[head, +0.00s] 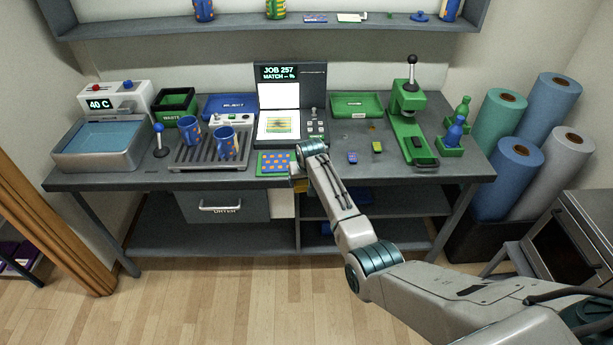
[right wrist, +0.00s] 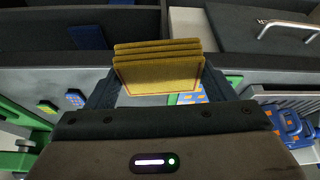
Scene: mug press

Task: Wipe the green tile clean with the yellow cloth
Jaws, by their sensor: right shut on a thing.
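My right gripper (head: 298,179) is at the table's front edge, just right of the dotted sheet. In the right wrist view it (right wrist: 158,82) is shut on the yellow cloth (right wrist: 158,76), folded in several layers between the fingers. My arm hides most of the cloth in the head view. A small green tile (head: 377,147) with a yellowish face lies on the table to the right of the gripper, apart from the cloth. It also shows at the left of the right wrist view (right wrist: 46,106). My left gripper is not in view.
A small blue tile (head: 352,157) lies left of the green one. The green press (head: 406,125) stands to their right, a green tray (head: 357,106) behind. A dotted sheet on green (head: 275,163) and a rack (head: 190,157) with two blue mugs are to the left.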

